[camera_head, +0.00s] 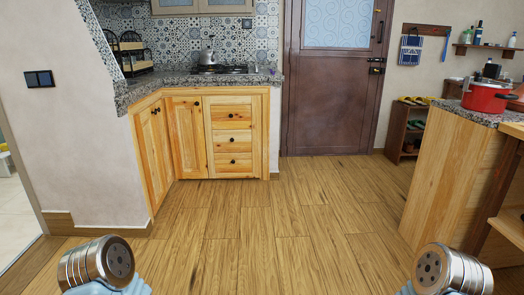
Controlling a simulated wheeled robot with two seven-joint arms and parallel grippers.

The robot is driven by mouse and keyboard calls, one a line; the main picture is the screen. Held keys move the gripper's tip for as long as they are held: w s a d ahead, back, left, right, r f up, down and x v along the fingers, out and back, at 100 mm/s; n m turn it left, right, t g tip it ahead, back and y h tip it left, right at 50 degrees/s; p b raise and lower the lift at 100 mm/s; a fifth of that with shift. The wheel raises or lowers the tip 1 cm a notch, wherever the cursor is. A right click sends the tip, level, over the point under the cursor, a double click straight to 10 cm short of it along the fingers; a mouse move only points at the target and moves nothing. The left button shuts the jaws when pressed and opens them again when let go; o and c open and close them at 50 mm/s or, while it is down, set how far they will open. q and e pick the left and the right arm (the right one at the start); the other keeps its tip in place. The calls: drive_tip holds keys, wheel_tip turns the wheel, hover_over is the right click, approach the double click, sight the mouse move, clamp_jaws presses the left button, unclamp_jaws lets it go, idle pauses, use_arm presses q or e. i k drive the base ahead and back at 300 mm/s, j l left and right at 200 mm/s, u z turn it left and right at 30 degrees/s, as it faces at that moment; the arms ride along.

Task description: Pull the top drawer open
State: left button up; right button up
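The top drawer (219,112) is the uppermost of three wooden drawer fronts in the light pine corner cabinet (265,140), left of centre in the head view. It has a small dark round knob (232,116) at its middle. Its front looks flush with the cabinet, so the drawer is shut. The middle drawer (219,140) and bottom drawer (219,160) below it also look shut. Two metal parts of my arms show at the bottom left and bottom right, well apart from the cabinet. Neither of my grippers is visible.
The wood floor (270,225) before the cabinet is clear. A white wall (80,130) stands at left. A wooden counter (440,170) bearing a red pot (486,98) stands at right. A brown door (330,100) and small shoe shelf (396,132) are behind.

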sight(224, 117)
drive_tip(key=i, duration=2.65)
